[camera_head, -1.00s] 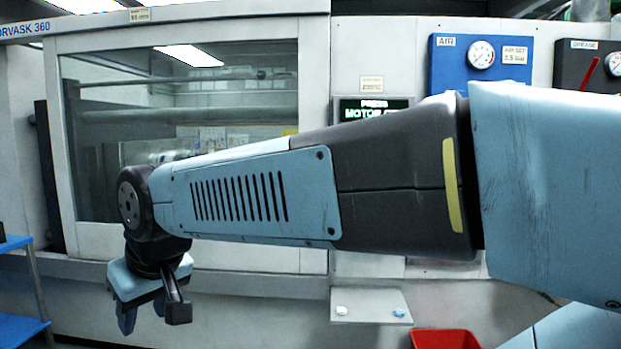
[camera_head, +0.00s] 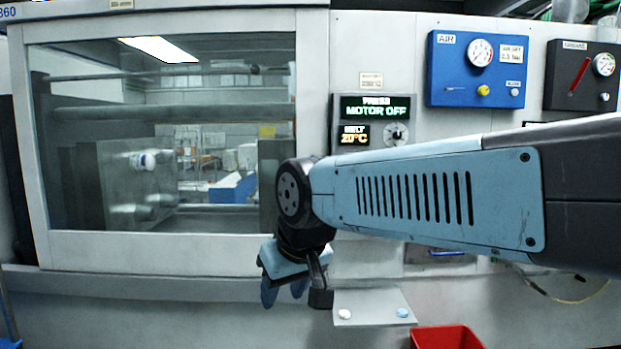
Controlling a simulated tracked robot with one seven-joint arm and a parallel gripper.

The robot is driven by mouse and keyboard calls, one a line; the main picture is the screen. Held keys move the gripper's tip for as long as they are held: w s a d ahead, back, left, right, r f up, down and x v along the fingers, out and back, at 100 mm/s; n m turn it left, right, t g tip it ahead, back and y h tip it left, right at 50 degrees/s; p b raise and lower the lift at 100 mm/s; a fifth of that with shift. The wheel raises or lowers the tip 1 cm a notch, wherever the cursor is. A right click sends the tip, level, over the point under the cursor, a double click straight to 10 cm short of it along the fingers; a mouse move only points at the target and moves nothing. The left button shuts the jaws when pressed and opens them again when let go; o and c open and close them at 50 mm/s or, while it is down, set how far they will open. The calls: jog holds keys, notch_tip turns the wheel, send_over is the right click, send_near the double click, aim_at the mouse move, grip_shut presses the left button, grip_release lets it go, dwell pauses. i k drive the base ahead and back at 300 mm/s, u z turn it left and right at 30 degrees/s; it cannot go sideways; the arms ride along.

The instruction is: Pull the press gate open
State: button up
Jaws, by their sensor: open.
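The press gate (camera_head: 150,248) is a pale framed door with a large window, on the left half of the press front. It looks closed, its right edge meeting the control panel. Through the window I see metal bars and a grey block. I see no gate handle; my arm covers part of the gate's lower right edge. My gripper (camera_head: 285,292) hangs fingers down in front of the gate's lower right corner.
A display (camera_head: 375,107) reads MOTOR OFF. A small shelf (camera_head: 372,318) with two small round items juts out right of my gripper. A red bin (camera_head: 446,338) stands below right. A blue AIR panel (camera_head: 455,92) is at upper right. The space left of my gripper is clear.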

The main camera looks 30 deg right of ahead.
aim_at(226, 255)
jog(key=z, duration=0.1)
jog(key=i, duration=1)
jog(key=u, duration=0.1)
